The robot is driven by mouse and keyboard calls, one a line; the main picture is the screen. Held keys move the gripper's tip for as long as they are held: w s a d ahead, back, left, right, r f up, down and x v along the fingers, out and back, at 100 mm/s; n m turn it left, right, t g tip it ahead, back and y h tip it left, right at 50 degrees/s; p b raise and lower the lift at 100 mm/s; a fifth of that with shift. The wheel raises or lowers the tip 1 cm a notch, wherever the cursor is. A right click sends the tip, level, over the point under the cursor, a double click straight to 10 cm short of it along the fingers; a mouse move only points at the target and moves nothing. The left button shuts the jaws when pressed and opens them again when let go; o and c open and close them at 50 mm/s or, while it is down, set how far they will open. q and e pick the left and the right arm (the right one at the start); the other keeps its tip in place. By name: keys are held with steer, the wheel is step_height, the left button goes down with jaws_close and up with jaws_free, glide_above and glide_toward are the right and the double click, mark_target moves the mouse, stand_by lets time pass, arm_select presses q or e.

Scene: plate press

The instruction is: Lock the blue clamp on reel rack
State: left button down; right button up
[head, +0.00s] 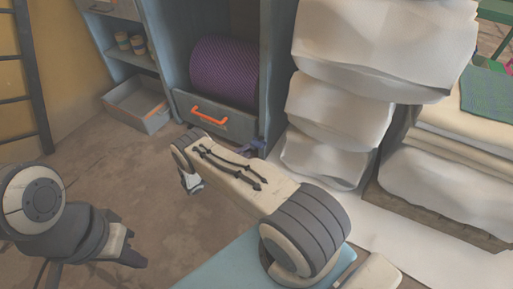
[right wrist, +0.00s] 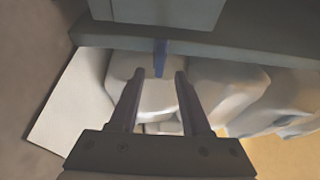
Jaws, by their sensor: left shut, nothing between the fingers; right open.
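The reel rack (head: 273,60) is a grey-blue cabinet holding a purple reel (head: 224,72) in the head view. In the right wrist view the blue clamp (right wrist: 160,55) is a narrow blue bar at the edge of a grey-blue rack panel. My right gripper (right wrist: 160,74) is open, and the clamp shows in line with the gap between its fingertips. I cannot tell whether they touch it. In the head view my right arm hides most of that gripper; dark bluish parts by the rack's right post cannot be told apart. My left gripper (head: 132,248) is shut and empty at lower left, away from the rack.
White sacks (head: 335,105) are stacked close right of the rack. A drawer with an orange handle (head: 210,116) is under the reel. An open grey bin (head: 139,104) stands on the floor to the left. A dark ladder (head: 40,85) leans at far left. The left floor is clear.

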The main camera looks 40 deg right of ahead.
mark_target(254, 146)
steer(key=d+b, duration=0.1)
steer(key=d, duration=0.5)
steer(key=shift+d+b, duration=0.25)
steer(key=shift+b, duration=0.05)
steer(key=shift+c, duration=0.3)
jaws_close()
